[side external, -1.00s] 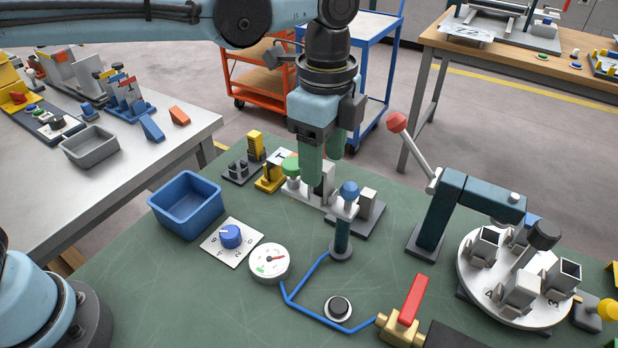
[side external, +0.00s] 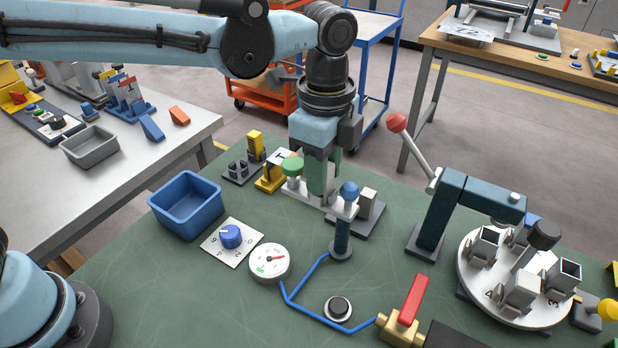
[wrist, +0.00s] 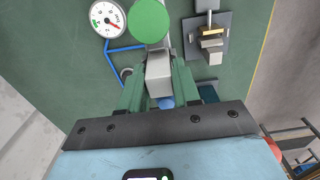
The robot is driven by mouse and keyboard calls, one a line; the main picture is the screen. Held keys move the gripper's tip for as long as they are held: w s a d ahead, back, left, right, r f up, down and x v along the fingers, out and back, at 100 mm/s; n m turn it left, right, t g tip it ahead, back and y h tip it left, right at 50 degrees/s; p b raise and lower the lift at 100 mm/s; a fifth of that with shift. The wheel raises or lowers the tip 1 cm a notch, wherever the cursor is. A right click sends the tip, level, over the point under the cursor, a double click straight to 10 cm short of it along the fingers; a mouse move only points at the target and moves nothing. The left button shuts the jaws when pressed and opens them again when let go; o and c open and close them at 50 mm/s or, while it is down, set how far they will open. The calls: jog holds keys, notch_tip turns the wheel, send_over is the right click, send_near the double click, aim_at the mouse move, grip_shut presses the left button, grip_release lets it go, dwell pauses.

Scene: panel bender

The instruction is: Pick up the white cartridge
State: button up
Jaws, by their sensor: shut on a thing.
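My gripper (side external: 318,188) points down over the white fixture plate (side external: 326,206) in the side external view, its green fingers close together. In the wrist view my gripper (wrist: 160,88) is shut on a pale block, which I take to be the white cartridge (wrist: 160,72). The fingers hide most of the cartridge in the side external view. I cannot tell whether it still touches the fixture. A green knob (side external: 292,166) stands just left of the fingers and a blue knob (side external: 349,190) just right.
A blue bin (side external: 186,205), a dial switch (side external: 231,238) and a gauge (side external: 269,263) lie to the left and front. A lever press (side external: 450,205) and round turntable (side external: 515,285) stand at right. A block on a dark base (side external: 368,206) is close on the right.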

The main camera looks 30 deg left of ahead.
jog(key=shift+r, duration=0.1)
jog(key=shift+r, duration=0.55)
jog(key=r, duration=0.2)
jog(key=s+r, duration=0.1)
jog(key=shift+d+r, duration=0.2)
jog(key=shift+d, duration=0.05)
jog(key=s+d+r, duration=0.5)
jog(key=s+r, duration=0.4)
jog(key=r, duration=0.2)
jog(key=w+a, duration=0.5)
jog(key=a, duration=0.5)
jog(key=w+a, duration=0.6)
jog(key=a, duration=0.4)
jog(key=w+a, duration=0.5)
jog(key=a, duration=0.5)
notch_tip(320, 180, down, 25)
jog(key=shift+f, duration=0.1)
